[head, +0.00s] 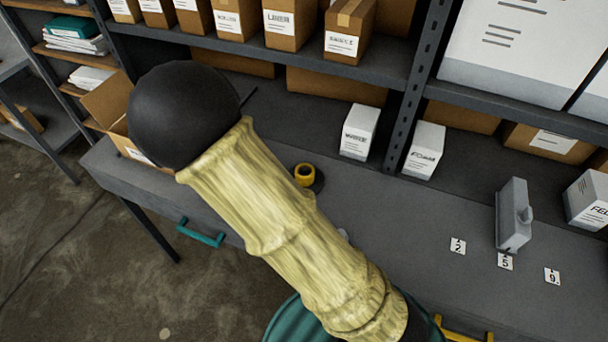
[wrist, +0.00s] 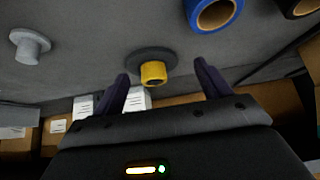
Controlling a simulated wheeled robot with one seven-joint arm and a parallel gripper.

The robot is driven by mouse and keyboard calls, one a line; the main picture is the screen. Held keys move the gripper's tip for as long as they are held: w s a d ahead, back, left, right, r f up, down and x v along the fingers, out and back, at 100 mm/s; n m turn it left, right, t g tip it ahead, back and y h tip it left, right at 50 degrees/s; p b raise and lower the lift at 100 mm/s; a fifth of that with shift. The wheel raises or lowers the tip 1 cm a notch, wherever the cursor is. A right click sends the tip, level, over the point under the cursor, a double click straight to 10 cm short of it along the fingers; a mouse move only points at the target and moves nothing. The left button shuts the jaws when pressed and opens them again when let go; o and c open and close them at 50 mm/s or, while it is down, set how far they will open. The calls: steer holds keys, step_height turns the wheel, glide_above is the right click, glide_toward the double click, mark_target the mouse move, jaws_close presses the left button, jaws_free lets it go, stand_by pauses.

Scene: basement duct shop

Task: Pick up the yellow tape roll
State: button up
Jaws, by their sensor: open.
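The yellow tape roll (head: 304,175) rests on the grey workbench (head: 400,210), just right of my arm's pale yellow sleeve in the head view. In the wrist view the yellow tape roll (wrist: 153,73) appears between my two dark fingers, with a dark round patch behind it. My gripper (wrist: 161,70) is open and its fingers hold nothing. Whether the fingers reach around the roll or stay short of it, I cannot tell. My gripper is not visible in the head view, where my arm covers part of the bench.
The wrist view shows a blue roll (wrist: 213,14), a black roll (wrist: 300,6) and a grey spool-like piece (wrist: 28,46). White boxes (head: 360,132) (head: 424,150) stand behind the tape. A grey device (head: 513,215) and number cards (head: 458,246) lie right. An open carton (head: 110,105) sits left.

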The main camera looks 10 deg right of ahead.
steer(key=shift+a+f+m+t+h, duration=0.25)
steer(key=shift+f+m+t+h, duration=0.05)
steer(key=shift+h, duration=0.4)
steer(key=shift+a+t+h, duration=0.15)
steer(key=shift+t+h, duration=0.25)
steer(key=shift+h, duration=0.3)
steer(key=r+m+h, duration=0.1)
steer(key=s+r+m+t+h, duration=0.1)
steer(key=h, duration=0.1)
steer(key=shift+s+a+r+t, duration=0.1)
steer(key=shift+s+a+t, duration=0.2)
steer(key=shift+a, duration=0.1)
steer(key=shift+w, duration=0.1)
steer(key=p+x, duration=0.1)
steer(key=x, duration=1)
steer(key=shift+d+r, duration=0.1)
steer(key=shift+d, duration=0.05)
steer(key=shift+w+d+f, duration=0.3)
steer(key=shift+d, duration=0.05)
steer(key=shift+p, duration=0.3)
